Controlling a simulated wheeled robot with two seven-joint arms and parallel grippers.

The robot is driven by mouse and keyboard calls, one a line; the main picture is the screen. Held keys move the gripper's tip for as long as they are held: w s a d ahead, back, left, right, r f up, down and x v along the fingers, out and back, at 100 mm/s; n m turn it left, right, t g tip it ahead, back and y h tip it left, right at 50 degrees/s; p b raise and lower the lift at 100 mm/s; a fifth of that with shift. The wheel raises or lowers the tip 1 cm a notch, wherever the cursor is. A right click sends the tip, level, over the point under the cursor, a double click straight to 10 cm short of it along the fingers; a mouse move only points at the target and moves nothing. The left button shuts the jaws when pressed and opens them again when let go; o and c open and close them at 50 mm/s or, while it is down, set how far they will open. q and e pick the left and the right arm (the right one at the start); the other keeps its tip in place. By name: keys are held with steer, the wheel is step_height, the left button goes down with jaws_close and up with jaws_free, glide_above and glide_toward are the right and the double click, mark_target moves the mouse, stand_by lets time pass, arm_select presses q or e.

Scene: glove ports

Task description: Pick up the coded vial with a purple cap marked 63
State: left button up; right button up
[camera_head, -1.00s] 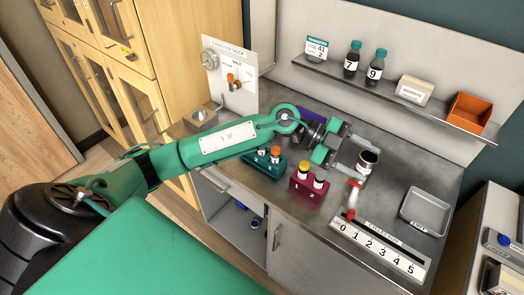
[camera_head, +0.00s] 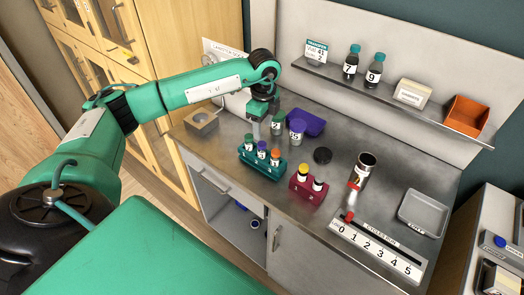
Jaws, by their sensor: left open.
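The teal rack (camera_head: 268,168) holds a green-capped vial (camera_head: 249,141), a purple-capped vial (camera_head: 262,149) and an orange-capped vial (camera_head: 276,154); their labels are too small to read. Behind the rack, a larger purple-capped vial (camera_head: 297,131) stands on the bench beside a green-capped one (camera_head: 277,125). The larger vial's label seems to end in 5, but I cannot read it surely. My left gripper (camera_head: 262,130) points down, open and empty, just above and behind the rack's vials. It partly hides the bench behind. My right gripper is out of view.
A grey tray (camera_head: 423,212) lies right; a numbered strip (camera_head: 378,250) lies along the front.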

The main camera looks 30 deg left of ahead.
mark_target(262, 143)
arm_select(q)
step_height(262, 143, down, 3)
steer(key=shift+f+p, duration=0.1)
steer(key=shift+p, duration=0.25)
steer(key=shift+f+p, duration=0.4)
steer(key=shift+p, duration=0.05)
step_height(262, 143, down, 4)
steer(key=shift+s+a+f+p, duration=0.1)
steer(key=shift+a+p, duration=0.05)
steer(key=shift+p, duration=1)
steer(key=shift+f, duration=0.2)
steer(key=c, duration=1)
steer(key=shift+r, duration=0.1)
steer(key=shift+r+b, duration=0.35)
steer(key=shift+r, duration=0.15)
step_height(262, 143, up, 19)
steer(key=b, duration=0.5)
steer(key=shift+b, duration=0.4)
